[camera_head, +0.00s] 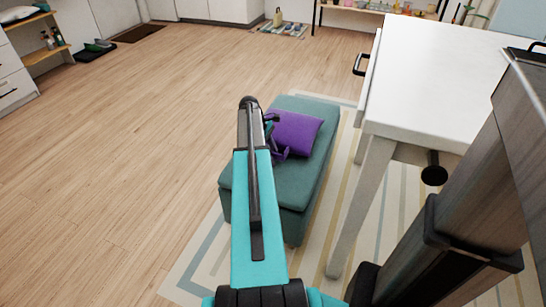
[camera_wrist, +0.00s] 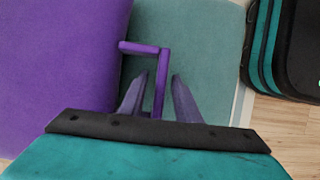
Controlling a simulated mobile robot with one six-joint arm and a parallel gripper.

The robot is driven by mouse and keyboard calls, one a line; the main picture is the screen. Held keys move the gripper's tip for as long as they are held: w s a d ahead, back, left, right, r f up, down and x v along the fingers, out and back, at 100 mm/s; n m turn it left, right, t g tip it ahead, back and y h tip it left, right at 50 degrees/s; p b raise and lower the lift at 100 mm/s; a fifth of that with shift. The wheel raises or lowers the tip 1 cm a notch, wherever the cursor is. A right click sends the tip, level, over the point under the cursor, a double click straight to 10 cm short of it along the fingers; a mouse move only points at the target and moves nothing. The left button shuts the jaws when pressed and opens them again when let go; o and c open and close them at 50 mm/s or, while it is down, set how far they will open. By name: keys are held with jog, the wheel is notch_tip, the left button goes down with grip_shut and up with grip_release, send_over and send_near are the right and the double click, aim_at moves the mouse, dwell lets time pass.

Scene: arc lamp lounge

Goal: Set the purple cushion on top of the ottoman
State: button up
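The purple cushion (camera_head: 298,128) lies on the teal ottoman (camera_head: 292,190), toward its far end in the head view. In the wrist view the cushion (camera_wrist: 55,60) fills the left side, and the ottoman's top (camera_wrist: 205,45) shows beside it. A purple loop handle (camera_wrist: 143,48) sticks out from the cushion's edge. My gripper (camera_wrist: 159,76) is open, with one finger on each side of the handle's long bar. The fingers look apart from the bar. In the head view my gripper (camera_head: 278,148) is at the cushion's near left edge, partly hidden by my arm.
A white table (camera_head: 430,85) with a black handle stands close on the right of the ottoman. A striped rug (camera_head: 205,265) lies under both. The wooden floor (camera_head: 120,150) on the left is clear. Shelves and cabinets line the far walls.

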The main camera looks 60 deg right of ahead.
jog(key=shift+r, duration=0.1)
dwell(0.3)
jog(key=p+v, duration=0.2)
jog(key=v, duration=1)
jog(key=shift+s+r+p, duration=0.1)
jog(key=shift+p, duration=0.2)
dwell(0.3)
